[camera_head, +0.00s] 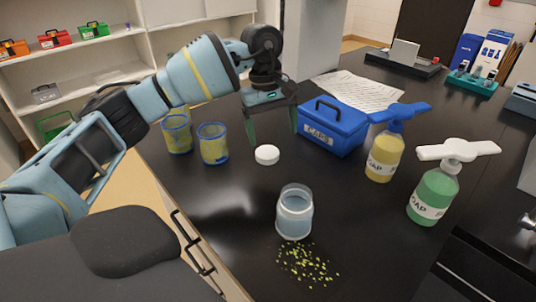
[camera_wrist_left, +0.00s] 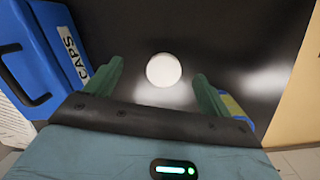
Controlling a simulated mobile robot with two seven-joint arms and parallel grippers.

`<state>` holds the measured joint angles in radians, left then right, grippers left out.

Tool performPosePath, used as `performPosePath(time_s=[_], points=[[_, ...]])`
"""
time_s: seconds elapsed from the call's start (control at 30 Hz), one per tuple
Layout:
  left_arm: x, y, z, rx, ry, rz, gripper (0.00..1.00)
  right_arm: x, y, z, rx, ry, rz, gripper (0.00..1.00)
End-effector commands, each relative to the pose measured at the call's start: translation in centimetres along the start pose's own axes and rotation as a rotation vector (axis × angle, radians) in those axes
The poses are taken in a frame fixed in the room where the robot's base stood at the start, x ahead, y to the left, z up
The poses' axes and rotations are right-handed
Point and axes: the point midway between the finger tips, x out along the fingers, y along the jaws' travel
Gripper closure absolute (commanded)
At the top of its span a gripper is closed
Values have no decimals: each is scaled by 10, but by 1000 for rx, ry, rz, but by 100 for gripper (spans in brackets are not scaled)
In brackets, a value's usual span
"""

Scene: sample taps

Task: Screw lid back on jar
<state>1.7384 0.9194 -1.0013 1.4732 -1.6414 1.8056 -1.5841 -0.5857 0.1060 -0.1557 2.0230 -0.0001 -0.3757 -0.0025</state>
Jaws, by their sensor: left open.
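An open clear jar (camera_head: 295,212) with pale blue contents stands upright on the black counter, without a lid. A round white lid (camera_head: 267,154) lies flat on the counter behind it and to its left. My left gripper (camera_head: 272,138) is open, pointing down, just behind the lid in the head view. In the left wrist view, the lid (camera_wrist_left: 163,70) shows beyond and between the two green fingers (camera_wrist_left: 157,85), touching neither as far as I can see. The jar is not in the left wrist view. My right gripper is not in view.
A blue box labelled CAPS (camera_head: 333,127) stands right of my left gripper. Two yellow-and-blue cups (camera_head: 213,144) stand to its left. Yellow (camera_head: 384,158) and green (camera_head: 432,197) soap bottles stand at right. Yellow-green bits (camera_head: 307,265) lie scattered before the jar.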

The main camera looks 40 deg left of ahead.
Motion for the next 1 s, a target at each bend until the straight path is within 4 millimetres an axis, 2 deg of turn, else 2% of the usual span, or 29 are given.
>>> performPosePath(time_s=[0.2, 0.6, 1.0], points=[[-10, -2, -19, -88, 120, -70, 18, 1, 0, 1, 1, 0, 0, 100], [-13, -3, -22, -104, 140, -81, 18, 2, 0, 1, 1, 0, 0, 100], [14, -5, -25, -102, 139, -80, 18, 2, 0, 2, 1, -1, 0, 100]])
